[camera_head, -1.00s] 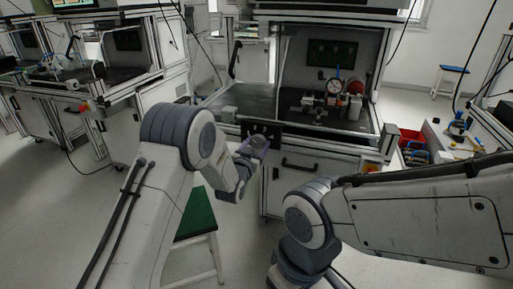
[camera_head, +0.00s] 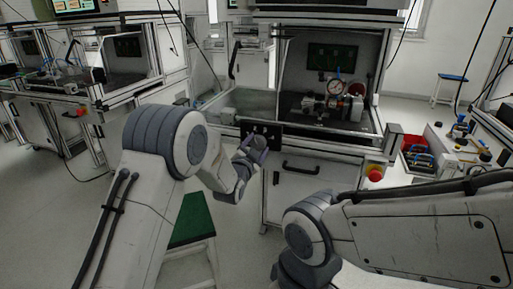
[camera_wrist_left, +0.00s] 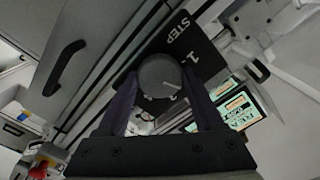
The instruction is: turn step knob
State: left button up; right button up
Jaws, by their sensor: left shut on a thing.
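The step knob (camera_wrist_left: 158,78) is a round dark grey knob with a light mark on its face, in the middle of the left wrist view. It sits on a black panel (camera_wrist_left: 192,38) with white "STEP" and "1" lettering. My left gripper (camera_wrist_left: 161,86) is shut on the knob, one dark finger on each side. In the head view the black panel (camera_head: 273,130) is on the front of the test bench, and my left gripper (camera_head: 258,144) is up against it, hiding most of the knob. My right gripper is out of view.
The bench (camera_head: 350,128) holds a motor fixture with a dial gauge (camera_head: 335,87). A black handle (camera_head: 300,166) and a red stop button (camera_head: 375,172) are on its front. A green-topped stool (camera_head: 192,220) stands below my left arm. A side table with a red bin (camera_head: 418,143) is at right.

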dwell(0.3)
pick_arm(q)
jog(key=o, duration=1.4)
jog(key=shift+s, duration=0.1)
jog(key=v, duration=1)
jog(key=shift+s+a, duration=0.1)
jog(key=shift+s, duration=0.05)
jog(key=x, duration=1)
jog(key=shift+w, duration=0.3)
